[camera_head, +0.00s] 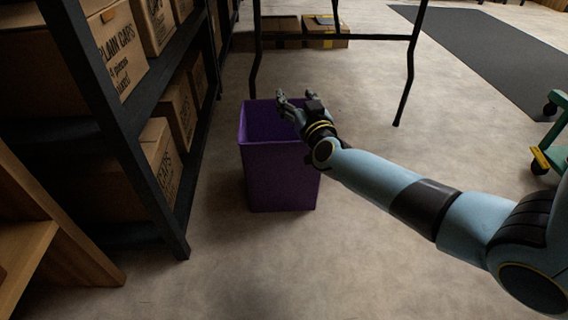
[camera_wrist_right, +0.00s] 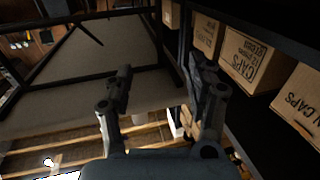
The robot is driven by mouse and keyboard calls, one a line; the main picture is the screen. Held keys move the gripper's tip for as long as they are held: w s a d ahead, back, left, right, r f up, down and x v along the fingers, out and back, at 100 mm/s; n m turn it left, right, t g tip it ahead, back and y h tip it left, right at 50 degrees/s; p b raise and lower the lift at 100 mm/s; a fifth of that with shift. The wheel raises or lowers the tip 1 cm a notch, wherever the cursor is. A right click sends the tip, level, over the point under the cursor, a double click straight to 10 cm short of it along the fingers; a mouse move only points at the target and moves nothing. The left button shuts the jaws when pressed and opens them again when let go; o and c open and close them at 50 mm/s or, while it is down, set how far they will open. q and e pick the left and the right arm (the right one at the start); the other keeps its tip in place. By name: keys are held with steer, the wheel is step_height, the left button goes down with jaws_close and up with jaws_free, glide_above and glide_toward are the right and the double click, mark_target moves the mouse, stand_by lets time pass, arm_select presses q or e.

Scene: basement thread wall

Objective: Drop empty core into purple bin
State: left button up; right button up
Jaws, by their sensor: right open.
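The purple bin (camera_head: 280,180) stands upright on the floor in the middle of the head view, its mouth facing up. My right gripper (camera_head: 296,98) is above the bin's right rear rim, with its fingers over the opening. It is open, with its two fingers spread wide in the right wrist view (camera_wrist_right: 160,68) and no core visible between them. I see no empty core in either view. The inside bottom of the bin is hidden by its front wall and my arm. My left gripper is not in view.
A dark shelf rack (camera_head: 165,215) with cardboard boxes (camera_head: 120,52) stands close on the left. A black-legged table frame (camera_head: 340,37) is behind the bin. A green wheeled cart (camera_head: 555,140) is at the right edge. The floor in front of the bin is clear.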

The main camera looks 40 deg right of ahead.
steer(key=v, duration=0.6)
steer(key=shift+s, duration=0.1)
